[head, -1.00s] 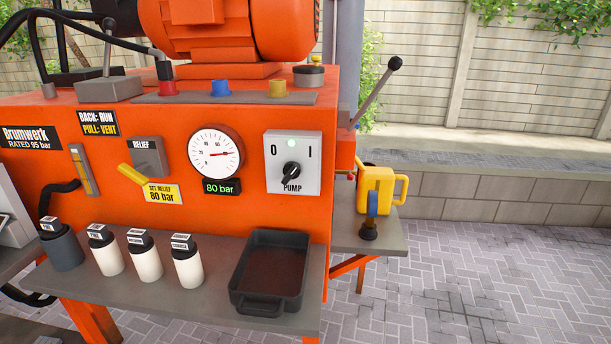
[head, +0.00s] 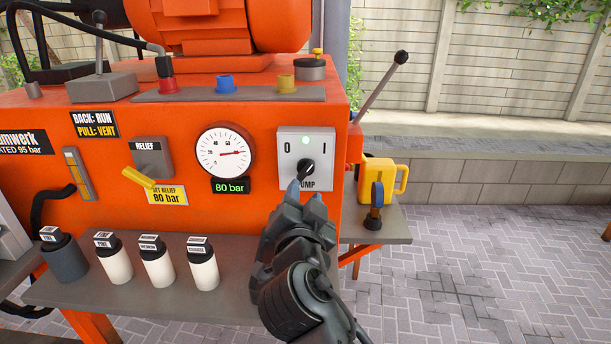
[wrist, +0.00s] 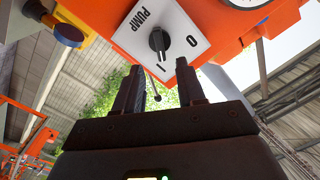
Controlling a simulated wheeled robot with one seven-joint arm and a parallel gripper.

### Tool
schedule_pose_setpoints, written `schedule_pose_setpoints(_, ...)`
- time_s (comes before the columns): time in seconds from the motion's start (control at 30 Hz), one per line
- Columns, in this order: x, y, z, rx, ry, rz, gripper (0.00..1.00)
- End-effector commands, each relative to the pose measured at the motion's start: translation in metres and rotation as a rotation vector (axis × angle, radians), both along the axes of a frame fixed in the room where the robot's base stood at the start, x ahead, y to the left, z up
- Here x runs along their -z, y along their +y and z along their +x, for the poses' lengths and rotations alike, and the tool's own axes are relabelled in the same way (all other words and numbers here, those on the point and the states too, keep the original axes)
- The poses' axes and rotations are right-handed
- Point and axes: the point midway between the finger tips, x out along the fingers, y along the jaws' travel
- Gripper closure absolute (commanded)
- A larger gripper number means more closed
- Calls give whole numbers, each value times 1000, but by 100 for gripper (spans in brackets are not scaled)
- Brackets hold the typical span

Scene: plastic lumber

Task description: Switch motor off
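My gripper (head: 305,191) is just in front of the panel's lower edge, covering part of the PUMP label. In the wrist view its two fingers (wrist: 159,76) stand apart with nothing between them, short of the knob. The orange motor (head: 220,25) sits on top.
A pressure gauge (head: 226,152) with an 80 bar display is left of the panel. A yellow relief lever (head: 138,177) is further left. Several bottles (head: 157,262) stand on the shelf below. A yellow jug (head: 379,178) and a black-knobbed lever (head: 382,83) are at right.

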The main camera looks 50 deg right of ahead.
Motion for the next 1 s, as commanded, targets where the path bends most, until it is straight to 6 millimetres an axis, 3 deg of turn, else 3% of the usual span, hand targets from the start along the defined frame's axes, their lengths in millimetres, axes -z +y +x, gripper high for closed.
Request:
schedule_pose_setpoints(0.5, -3, -54, 41, 6, -3, 0, 61)
schedule_pose_setpoints(0.9, -1, -61, 47, 3, -4, 0, 61)
schedule_pose_setpoints(1.0, -1, -61, 47, 3, -4, 0, 68)
